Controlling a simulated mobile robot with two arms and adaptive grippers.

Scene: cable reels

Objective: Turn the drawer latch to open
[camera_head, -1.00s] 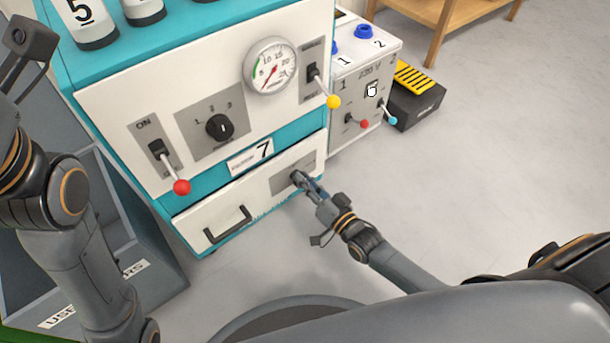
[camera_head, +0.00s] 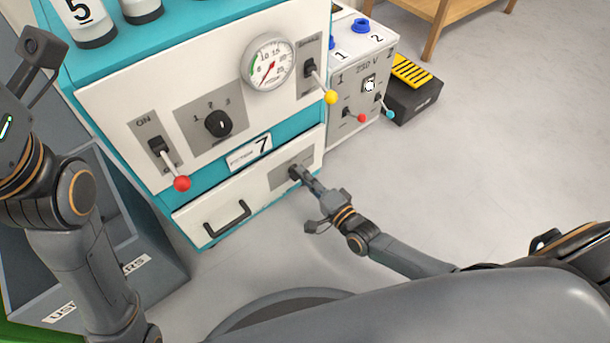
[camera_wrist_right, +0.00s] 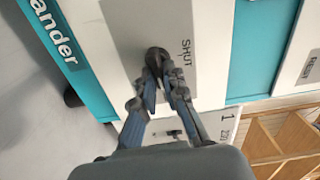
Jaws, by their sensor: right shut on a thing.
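The drawer (camera_head: 250,203) is the white front at the bottom of the cabinet, with a dark bar handle (camera_head: 228,219) on its left part. The dark drawer latch (camera_head: 293,172) sits on a grey plate at the drawer's right part; it also shows in the right wrist view (camera_wrist_right: 157,56), beside the word SHUT. My right gripper (camera_head: 300,178) is shut on the latch, with a finger on each side of it in the right wrist view (camera_wrist_right: 158,80). The fingers partly hide the latch. The drawer front looks closed. My left arm shows at the left; its fingers are out of frame.
Above the drawer are a red-knobbed lever (camera_head: 181,183), a black dial (camera_head: 218,123), a gauge (camera_head: 268,62) and a yellow-knobbed lever (camera_head: 330,97). A grey bin (camera_head: 150,235) stands left of the cabinet. A switch box (camera_head: 360,75) stands right.

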